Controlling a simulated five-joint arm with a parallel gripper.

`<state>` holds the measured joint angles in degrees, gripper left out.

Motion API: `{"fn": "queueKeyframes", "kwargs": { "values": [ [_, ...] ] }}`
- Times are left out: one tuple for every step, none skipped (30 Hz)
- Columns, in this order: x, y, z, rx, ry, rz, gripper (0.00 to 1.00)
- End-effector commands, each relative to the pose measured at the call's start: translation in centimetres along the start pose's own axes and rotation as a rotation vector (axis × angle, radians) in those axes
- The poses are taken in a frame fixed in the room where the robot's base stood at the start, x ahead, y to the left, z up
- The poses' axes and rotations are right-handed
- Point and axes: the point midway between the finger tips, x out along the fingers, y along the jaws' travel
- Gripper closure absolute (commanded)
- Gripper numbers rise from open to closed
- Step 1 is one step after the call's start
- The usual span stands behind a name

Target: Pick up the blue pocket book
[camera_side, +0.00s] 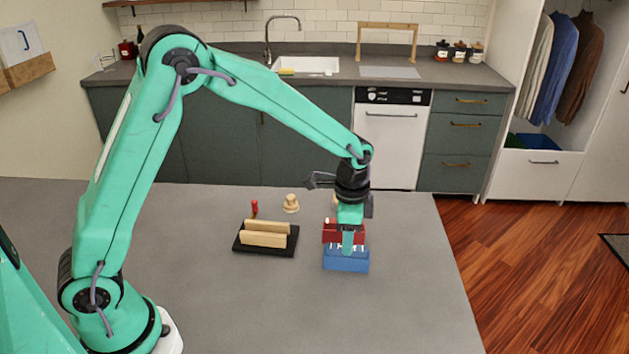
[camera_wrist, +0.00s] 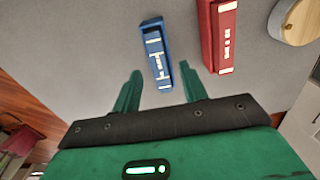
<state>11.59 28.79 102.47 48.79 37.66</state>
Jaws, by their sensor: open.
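The blue pocket book (camera_side: 346,262) is on the grey table at the right, in front of a red book (camera_side: 330,229). In the wrist view the blue book (camera_wrist: 153,38) shows white marks along its spine, and the red book (camera_wrist: 219,40) is to its right with a gap between. My gripper (camera_side: 347,248) points down over the blue book in the side view. In the wrist view my gripper (camera_wrist: 160,76) is open, its two fingers apart, with the near end of the blue book between them. I cannot tell whether the fingers touch it.
A black stand (camera_side: 265,247) with light wooden blocks is left of the books, with a small red item (camera_side: 254,207) behind it. A wooden knob-like piece (camera_side: 291,204) stands farther back. A round wooden piece (camera_wrist: 297,20) is beside the red book. The front of the table is clear.

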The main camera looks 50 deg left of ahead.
Motion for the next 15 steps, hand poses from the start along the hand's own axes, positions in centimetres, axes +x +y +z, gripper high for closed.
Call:
{"fn": "queueKeyframes", "kwargs": {
  "values": [
    [0.7, 0.0, 0.0, 0.0, -0.002, 0.001, 0.57],
    [1.0, 0.0, 0.0, 0.0, -0.002, 0.001, 0.57],
    [1.4, 0.0, 0.0, 0.0, -0.001, 0.001, 0.57],
    [1.7, 0.0, 0.0, 0.0, -0.001, 0.001, 0.57],
    [1.9, 0.0, 0.0, 0.0, -0.001, 0.001, 0.57],
    [2.1, 0.0, 0.0, 0.0, -0.001, 0.001, 0.57],
    [2.2, 0.0, 0.0, 0.0, -0.001, 0.0, 0.57],
    [2.3, 0.0, 0.0, 0.0, 0.0, 0.0, 0.57],
    [2.3, 0.0, 0.0, 0.0, 0.0, 0.0, 0.57],
    [2.4, 0.0, 0.0, 0.0, 0.0, 0.0, 0.57],
    [2.4, 0.0, 0.0, 0.0, 0.0, 0.0, 0.57],
    [2.3, 0.0, 0.0, 0.0, 0.001, 0.0, 0.57],
    [2.3, 0.0, 0.0, 0.0, 0.001, 0.0, 0.57],
    [2.3, 0.0, 0.0, 0.0, 0.001, 0.0, 0.57],
    [2.3, 0.0, 0.0, 0.0, 0.001, 0.0, 0.57]
  ]
}}
